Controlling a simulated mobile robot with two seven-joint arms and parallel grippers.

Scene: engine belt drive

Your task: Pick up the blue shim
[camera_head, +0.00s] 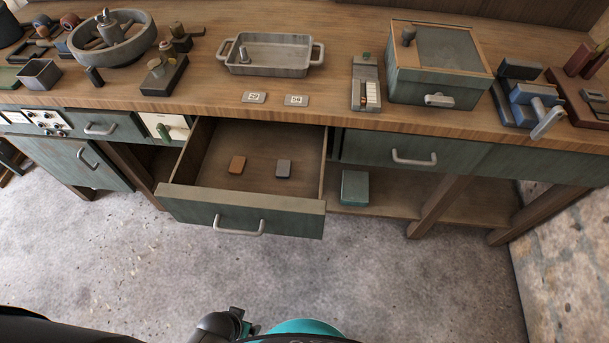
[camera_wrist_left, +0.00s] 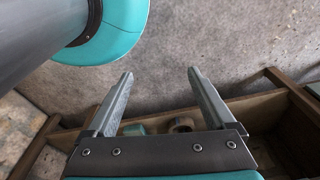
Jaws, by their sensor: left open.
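In the head view an open drawer (camera_head: 245,205) holds two small flat blocks, lying apart on its wooden floor. The right block (camera_head: 283,168) is grey, perhaps slightly bluish, and is the nearest match to a blue shim. The left block (camera_head: 237,165) is orange-brown. Neither small block can be made out clearly in that view. My right gripper is not in view.
The workbench (camera_head: 330,98) carries a metal tray (camera_head: 268,70), a round bowl (camera_head: 110,55), a lidded box (camera_head: 435,90) and number plates 29 (camera_head: 254,97) and 56 (camera_head: 296,100). A teal box (camera_head: 355,187) sits on the lower shelf. The floor (camera_head: 400,285) before the drawer is free.

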